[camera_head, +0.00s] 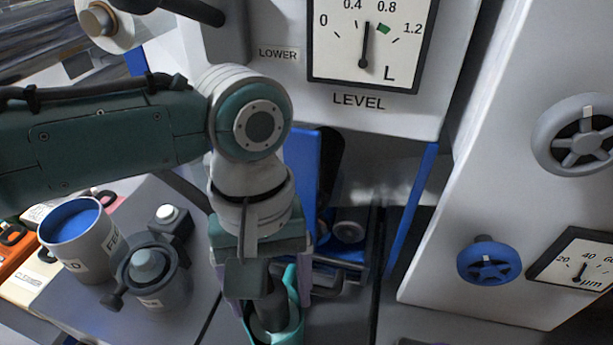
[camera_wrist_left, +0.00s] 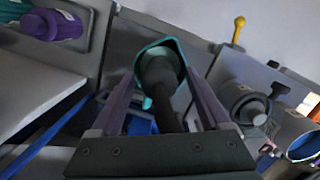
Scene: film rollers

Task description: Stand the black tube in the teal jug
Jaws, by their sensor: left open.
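The teal jug (camera_head: 294,284) stands at the bottom centre of the head view, partly hidden by my left gripper. Its open rim also shows in the left wrist view (camera_wrist_left: 170,42). The black tube (camera_wrist_left: 160,88) has its far end inside the jug's mouth, and its near end sticks out towards my wrist. It shows partly in the head view (camera_head: 271,312), where it seems to lean against the rim. My left gripper (camera_wrist_left: 161,75) is open, with its purple fingers on either side of the tube and a gap visible on both sides. My right gripper is not in view.
A grey cup with blue contents (camera_head: 95,238) and a grey lidded pot (camera_head: 155,280) stand left of the jug. A panel with a level gauge (camera_head: 368,45) rises behind. A blue-framed recess (camera_head: 350,232) lies right of my arm, with a blue handwheel (camera_head: 487,262) beyond.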

